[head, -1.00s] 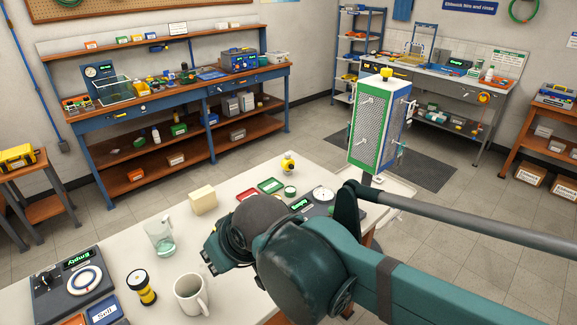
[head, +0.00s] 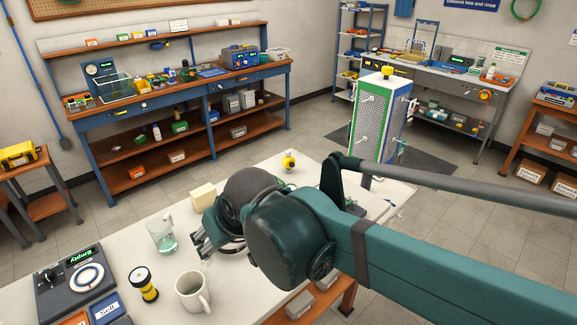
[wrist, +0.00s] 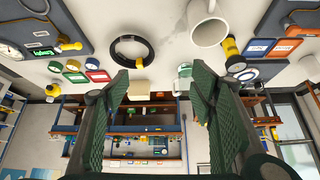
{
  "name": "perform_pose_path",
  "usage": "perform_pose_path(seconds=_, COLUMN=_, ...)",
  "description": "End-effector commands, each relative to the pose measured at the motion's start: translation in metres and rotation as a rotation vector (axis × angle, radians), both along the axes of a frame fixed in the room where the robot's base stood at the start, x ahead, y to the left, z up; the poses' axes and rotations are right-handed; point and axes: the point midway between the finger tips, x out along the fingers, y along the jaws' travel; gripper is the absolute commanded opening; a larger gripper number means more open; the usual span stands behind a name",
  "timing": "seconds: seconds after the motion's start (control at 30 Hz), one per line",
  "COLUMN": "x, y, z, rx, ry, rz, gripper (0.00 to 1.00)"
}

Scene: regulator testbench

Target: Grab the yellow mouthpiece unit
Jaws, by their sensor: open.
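A yellow unit with a pale lower part (head: 289,161) stands near the far edge of the white table in the head view. In the wrist view a small yellow thing (wrist: 50,92) near the coloured trays seems to be the same unit. Another yellow piece with a dark end (wrist: 68,44) lies by a display device; I cannot tell which one is the mouthpiece unit. My gripper (head: 204,243) is over the table, left of and nearer than the standing unit. In the wrist view its two ridged fingers (wrist: 160,84) are wide apart, with nothing gripped.
A white mug (head: 192,292), a yellow-black torch (head: 143,284), a clear jug (head: 162,235) and a cream block (head: 203,196) stand on the table. A black hose ring (wrist: 135,51) lies there too. My arm hides the table's right middle in the head view.

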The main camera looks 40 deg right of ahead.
Motion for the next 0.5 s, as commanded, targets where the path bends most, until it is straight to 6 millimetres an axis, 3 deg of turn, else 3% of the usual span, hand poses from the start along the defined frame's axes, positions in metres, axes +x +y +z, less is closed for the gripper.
perform_pose_path(seconds=0.5, x=0.074, y=-0.057, z=0.037, rx=0.033, ry=0.051, rz=-0.206, gripper=0.55)
